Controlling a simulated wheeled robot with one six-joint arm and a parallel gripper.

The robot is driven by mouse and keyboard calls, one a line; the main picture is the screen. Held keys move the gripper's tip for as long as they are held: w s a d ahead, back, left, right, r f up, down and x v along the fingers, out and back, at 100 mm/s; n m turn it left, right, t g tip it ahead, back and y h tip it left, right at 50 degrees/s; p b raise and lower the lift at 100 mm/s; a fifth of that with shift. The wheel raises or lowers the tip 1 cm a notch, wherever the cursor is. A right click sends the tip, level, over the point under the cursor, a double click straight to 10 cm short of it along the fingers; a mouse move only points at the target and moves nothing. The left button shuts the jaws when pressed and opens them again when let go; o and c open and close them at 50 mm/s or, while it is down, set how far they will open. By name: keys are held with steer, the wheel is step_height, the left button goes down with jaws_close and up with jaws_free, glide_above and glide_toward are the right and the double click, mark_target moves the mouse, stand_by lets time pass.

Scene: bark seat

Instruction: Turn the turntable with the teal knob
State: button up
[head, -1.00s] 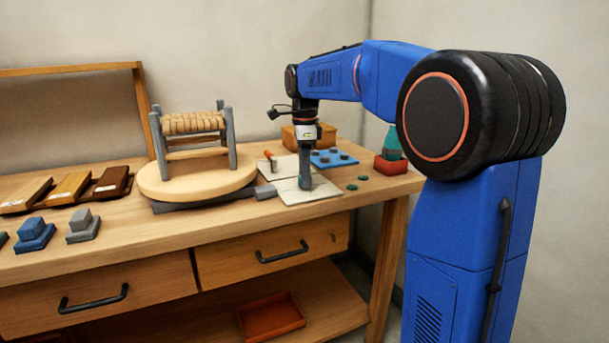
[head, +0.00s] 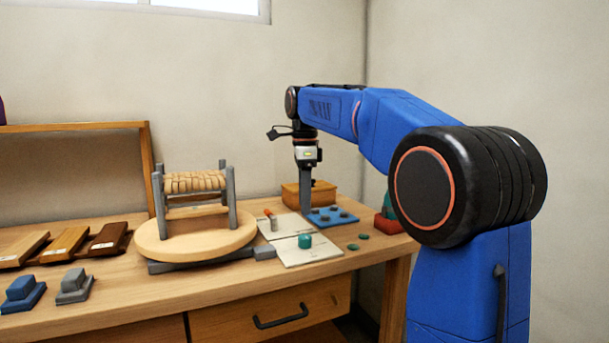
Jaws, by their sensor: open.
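The turntable (head: 200,244) is a round pale wooden disc on a dark grey base, on the bench left of centre. A small grey-framed stool with a woven bark seat (head: 193,183) stands upright on it. A short teal cylinder, seemingly the teal knob (head: 305,241), stands on a white sheet to the right of the turntable, apart from it. My gripper (head: 306,211) points down above and behind the teal cylinder, not touching it. It is open; nothing shows held in it, though its fingers look merged from this side.
A grey tab (head: 264,253) sticks out from the turntable base. A blue plate (head: 331,217) with dark round pieces and a wooden box (head: 309,194) are behind. Several wood samples (head: 62,245) and blue and grey blocks (head: 22,292) lie at left. Small green discs lie at right.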

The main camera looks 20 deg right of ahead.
step_height(320, 180, up, 7)
stand_by(0.3)
steer(key=shift+s, duration=0.1)
stand_by(0.4)
steer(key=s+a+f+n+t, duration=0.2)
steer(key=s+f+n+t, duration=0.2)
steer(key=s+f+n, duration=1.7)
steer(key=s+f, duration=1.1)
steer(key=s, duration=0.2)
steer(key=shift+s+a+f+t, duration=0.15)
steer(key=shift+s+t, duration=0.15)
steer(key=shift+t, duration=0.1)
